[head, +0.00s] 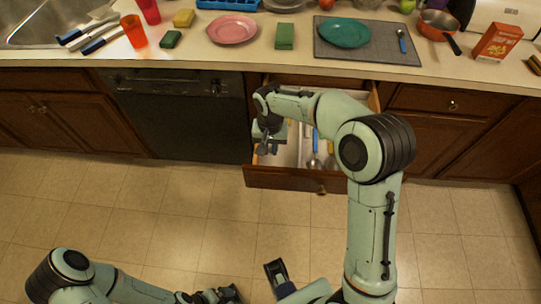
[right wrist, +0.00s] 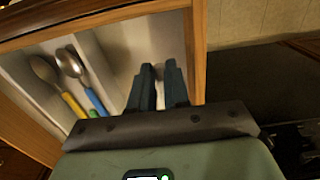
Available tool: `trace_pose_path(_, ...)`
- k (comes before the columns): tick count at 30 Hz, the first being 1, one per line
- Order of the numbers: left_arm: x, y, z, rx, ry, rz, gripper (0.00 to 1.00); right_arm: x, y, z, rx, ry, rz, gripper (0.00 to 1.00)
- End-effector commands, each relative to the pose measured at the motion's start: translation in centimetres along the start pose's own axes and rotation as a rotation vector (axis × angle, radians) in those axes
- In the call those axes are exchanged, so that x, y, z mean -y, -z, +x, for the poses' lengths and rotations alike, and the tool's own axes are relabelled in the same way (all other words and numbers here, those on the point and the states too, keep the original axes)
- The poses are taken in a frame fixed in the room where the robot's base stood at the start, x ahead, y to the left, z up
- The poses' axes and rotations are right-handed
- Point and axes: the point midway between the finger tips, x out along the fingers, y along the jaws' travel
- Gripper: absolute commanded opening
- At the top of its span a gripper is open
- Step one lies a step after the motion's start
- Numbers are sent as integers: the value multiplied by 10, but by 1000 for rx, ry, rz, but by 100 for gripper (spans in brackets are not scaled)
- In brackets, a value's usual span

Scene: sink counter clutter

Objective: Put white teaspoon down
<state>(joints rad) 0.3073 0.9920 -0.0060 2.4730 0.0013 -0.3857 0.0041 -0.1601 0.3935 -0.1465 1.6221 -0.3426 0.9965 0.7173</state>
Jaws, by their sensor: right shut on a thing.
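My right gripper (head: 266,148) is at the left end of the open drawer (head: 285,178). In the right wrist view its two dark fingers (right wrist: 160,80) are close together over the drawer's pale, otherwise bare compartment. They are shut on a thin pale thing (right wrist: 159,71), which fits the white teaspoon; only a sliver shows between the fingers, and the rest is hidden. I cannot tell whether it touches the drawer floor. My left gripper (head: 228,294) is low at the bottom edge of the head view, away from the drawer, and its jaws are unclear.
A yellow-handled spoon (right wrist: 73,104) and a blue-handled spoon (right wrist: 95,101) lie in the neighbouring compartment, behind a white divider (right wrist: 104,72). The counter above holds a pink plate (head: 232,29), a green sponge (head: 285,36) and a teal plate (head: 345,32) on a grey mat (head: 375,53).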

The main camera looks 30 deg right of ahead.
Motion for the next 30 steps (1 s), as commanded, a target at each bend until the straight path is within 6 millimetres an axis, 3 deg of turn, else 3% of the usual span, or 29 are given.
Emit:
trace_pose_path(5,0,0,1,0,0,0,100,0,0,12,1,-1,1,0)
trace_pose_path(13,2,0,5,1,0,0,100,0,0,48,2,-1,1,0)
trace_pose_path(23,2,0,6,2,1,0,100,0,1,51,0,0,0,0)
trace_pose_path(24,2,0,6,2,1,0,100,0,1,52,0,0,0,19)
trace_pose_path(26,2,0,6,2,1,0,100,0,1,51,0,1,0,39)
trace_pose_path(30,2,0,6,2,1,-1,100,0,1,51,0,1,0,41)
